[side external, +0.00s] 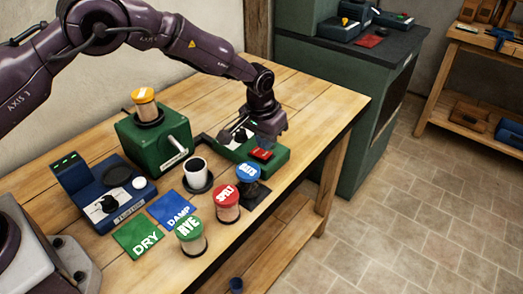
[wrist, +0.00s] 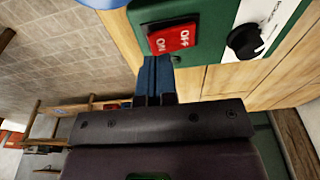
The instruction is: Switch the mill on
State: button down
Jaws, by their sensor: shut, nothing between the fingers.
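A red rocker switch marked ON and OFF (wrist: 172,38) sits on a green unit (wrist: 205,52) in the wrist view. The switch also shows at the unit's front right in the side view (side external: 262,154). I cannot tell which side of the rocker is pressed. A black knob (wrist: 243,42) on a white plate is beside the switch. My gripper (wrist: 154,60) is shut and empty, its blue fingertips close by the switch's ON end. Whether they touch it I cannot tell. In the side view my wrist hides the fingertips.
A green box with a crank and an orange-lidded jar (side external: 145,95) stands left of the unit. A white cup (side external: 195,170), lidded jars marked RYE (side external: 190,236), SPELT (side external: 227,205) and OATS (side external: 248,180), cards and a blue device (side external: 105,192) crowd the bench. Its right end is clear.

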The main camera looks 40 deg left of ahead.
jog(key=shift+f, duration=1.15)
dwell(0.8)
jog(key=shift+r, duration=3.5)
